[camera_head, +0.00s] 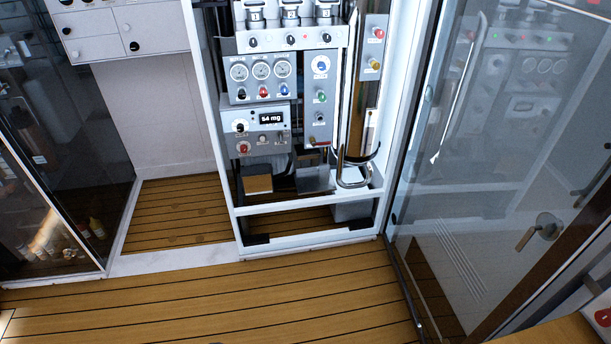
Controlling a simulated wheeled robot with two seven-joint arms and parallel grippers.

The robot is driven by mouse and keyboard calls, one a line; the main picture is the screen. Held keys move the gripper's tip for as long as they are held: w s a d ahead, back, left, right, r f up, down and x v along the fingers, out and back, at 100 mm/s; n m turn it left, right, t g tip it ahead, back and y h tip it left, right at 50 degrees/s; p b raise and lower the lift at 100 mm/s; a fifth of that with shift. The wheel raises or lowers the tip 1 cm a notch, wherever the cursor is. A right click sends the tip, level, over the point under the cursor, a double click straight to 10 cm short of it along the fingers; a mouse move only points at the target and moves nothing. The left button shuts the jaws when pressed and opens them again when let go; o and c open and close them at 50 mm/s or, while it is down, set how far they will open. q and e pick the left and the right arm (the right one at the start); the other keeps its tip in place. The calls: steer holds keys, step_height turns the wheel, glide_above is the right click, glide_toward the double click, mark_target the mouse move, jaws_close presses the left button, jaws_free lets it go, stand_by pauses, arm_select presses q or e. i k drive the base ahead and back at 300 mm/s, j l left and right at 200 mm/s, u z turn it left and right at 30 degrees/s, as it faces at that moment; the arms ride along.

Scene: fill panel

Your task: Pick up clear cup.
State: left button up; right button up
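I cannot make out a clear cup in the head view. The fill panel (262,93) stands in a white frame at the upper middle, with gauges, knobs and a small display reading about 54 mg (271,118). A grey block (313,178) and a brown-fronted box (258,184) sit low in the frame under the panel. Neither of my grippers is in view.
A glass door (480,150) with a round handle (546,227) fills the right side. A dark glass cabinet (75,130) with small bottles (97,228) stands at the left. The wooden floor (220,300) in front is clear.

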mark_target(323, 170)
steer(key=i+j, duration=0.15)
steer(key=i, duration=0.6)
steer(key=i+j+z, duration=0.1)
steer(key=i, duration=0.65)
